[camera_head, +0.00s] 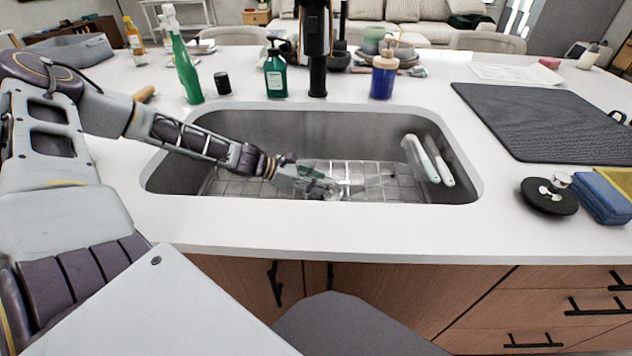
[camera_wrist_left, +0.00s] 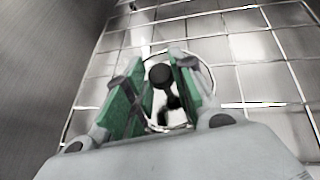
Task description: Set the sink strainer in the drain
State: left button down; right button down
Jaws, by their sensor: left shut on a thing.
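My left gripper (camera_head: 318,184) reaches down into the sink basin (camera_head: 285,122), low over its floor. In the left wrist view, its green-padded fingers (camera_wrist_left: 158,88) are shut on the sink strainer, whose dark knob (camera_wrist_left: 161,76) shows between them. A bright round metal rim (camera_wrist_left: 203,73) shows around the knob and fingertips. A small shiny round part (camera_head: 333,191) shows at the fingertips in the head view. The drain opening cannot be told apart from the strainer; the fingers hide much of that spot. My right gripper is not in view.
A wire grid (camera_head: 385,184) covers the basin floor. White-handled brushes (camera_head: 428,160) lean at the basin's right wall. The black faucet (camera_head: 317,75) stands behind. Bottles (camera_head: 275,72) line the back edge. A black disc (camera_head: 540,204) and blue sponge (camera_head: 600,200) lie at right.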

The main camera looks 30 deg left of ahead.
pick_arm(q)
jog(key=shift+f+b, duration=0.35)
jog(key=shift+b, duration=0.15)
dwell(0.9)
jog(key=c, duration=1.1)
grip_release()
jog(key=shift+s+a+r, duration=0.1)
jog(key=shift+a+r, duration=0.05)
jog(key=shift+r, duration=0.05)
jog(key=shift+v, duration=5.75)
jog(key=shift+s+f, duration=0.1)
notch_tip(320, 180, up, 21)
jog(key=p, duration=2.1)
